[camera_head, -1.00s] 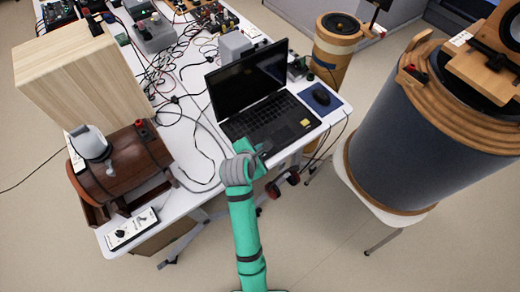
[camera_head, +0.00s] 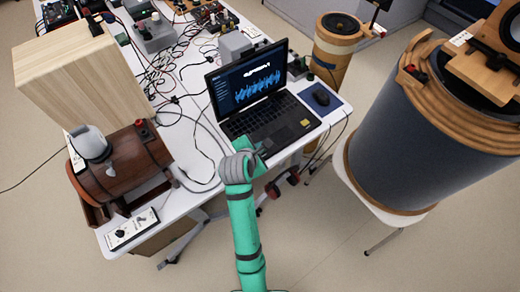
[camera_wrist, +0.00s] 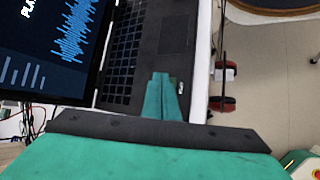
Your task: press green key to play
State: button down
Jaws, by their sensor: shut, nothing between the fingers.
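The open black laptop (camera_head: 270,128) stands on the white table, and its screen (camera_head: 258,82) is lit with a blue waveform and white text. In the wrist view the screen (camera_wrist: 67,40) stands at the left, with text starting "PLA". My gripper (camera_wrist: 162,82) is shut and empty, over the laptop's palm rest beside the touchpad (camera_wrist: 174,36). In the head view my wrist mostly hides the fingers.
A mouse (camera_head: 320,97) lies on a blue pad right of the laptop. A wooden barrel speaker (camera_head: 135,163) and a pale wooden box (camera_head: 85,75) stand at the left. Cables cross the table. A large dark cylinder (camera_head: 425,130) stands on a stool at the right.

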jog(key=shift+r, duration=0.15)
notch_tip(320, 180, up, 6)
jog(key=shift+f, duration=0.1)
dwell(0.5)
jog(key=shift+f, duration=0.1)
dwell(0.4)
jog(key=shift+s+d+f, duration=0.15)
jog(key=shift+f, duration=0.1)
jog(key=s+d+f+m+t+y, duration=0.1)
jog(key=s+f+m+t, duration=0.1)
jog(key=s+f+m, duration=0.45)
jog(key=s+d+f+m+t+y, duration=0.1)
jog(key=s+f+m, duration=0.25)
jog(key=s, duration=0.65)
jog(key=s+r+m+t, duration=0.1)
jog(key=s+r+m, duration=0.2)
jog(key=s, duration=0.3)
jog(key=s+a+r+m+t, duration=0.1)
jog(key=s+r+m, duration=0.2)
jog(key=s+m, duration=0.3)
jog(key=s+r+m+t, duration=0.1)
jog(key=s+r+m, duration=0.3)
jog(key=s, duration=0.3)
jog(key=shift+s+a+t+y, duration=0.3)
jog(key=shift+s+a+y, duration=0.05)
jog(key=shift+a+y, duration=0.05)
